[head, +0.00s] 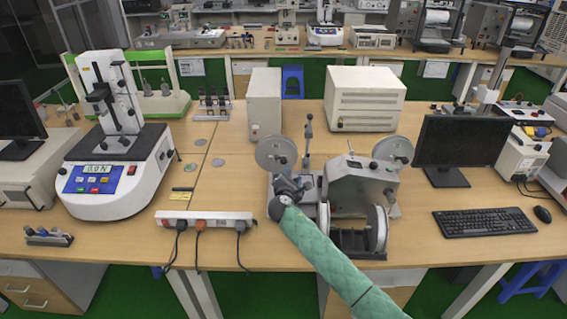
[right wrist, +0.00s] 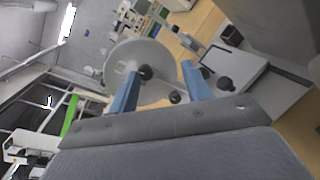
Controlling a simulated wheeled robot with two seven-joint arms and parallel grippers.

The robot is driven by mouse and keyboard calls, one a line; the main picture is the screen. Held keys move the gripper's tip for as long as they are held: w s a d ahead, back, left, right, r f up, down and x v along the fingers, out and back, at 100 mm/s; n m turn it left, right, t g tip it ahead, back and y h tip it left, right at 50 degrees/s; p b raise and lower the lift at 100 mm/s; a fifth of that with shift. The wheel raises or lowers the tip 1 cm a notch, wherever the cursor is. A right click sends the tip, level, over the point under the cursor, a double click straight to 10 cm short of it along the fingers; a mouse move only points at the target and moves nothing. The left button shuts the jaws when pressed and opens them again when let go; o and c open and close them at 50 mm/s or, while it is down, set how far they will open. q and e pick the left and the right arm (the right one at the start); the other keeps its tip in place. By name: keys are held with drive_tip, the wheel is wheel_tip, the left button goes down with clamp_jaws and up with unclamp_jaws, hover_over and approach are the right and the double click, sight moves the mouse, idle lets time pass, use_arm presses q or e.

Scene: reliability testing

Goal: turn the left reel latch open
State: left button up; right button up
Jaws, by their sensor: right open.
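The left reel (head: 276,151) is a pale grey disc at the left of the reel machine (head: 360,185). It also shows in the right wrist view (right wrist: 122,60), with a dark knob (right wrist: 146,72) at its hub that looks like the latch. My right gripper (head: 284,182) is just below and in front of this reel in the head view. Its two blue fingers are apart (right wrist: 160,70) with nothing held. The knob appears between the fingertips, closer to the left finger; whether it touches is unclear. In the head view my gripper partly hides the machine's left side. My left gripper is not in view.
A thin upright post (head: 308,135) stands behind my gripper. A power strip (head: 205,219) lies left, a monitor (head: 462,142) stands right.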

sight(284, 163)
drive_tip(key=w+a+n+y, duration=0.1)
drive_tip(key=w+n, duration=0.1)
drive_tip(key=n, duration=0.2)
drive_tip(key=w+a+f+n+t+y+p, duration=0.1)
drive_tip(key=w+n, duration=0.2)
drive_tip(key=n, duration=0.1)
drive_tip(key=w+a+n+y+p, duration=0.1)
drive_tip(key=w+n, duration=0.1)
drive_tip(key=n, duration=0.3)
drive_tip(key=shift+w+a+f+t, duration=0.1)
drive_tip(key=shift+w+f+t, duration=0.1)
drive_tip(key=shift+t, duration=0.2)
drive_tip(key=shift+w, duration=0.8)
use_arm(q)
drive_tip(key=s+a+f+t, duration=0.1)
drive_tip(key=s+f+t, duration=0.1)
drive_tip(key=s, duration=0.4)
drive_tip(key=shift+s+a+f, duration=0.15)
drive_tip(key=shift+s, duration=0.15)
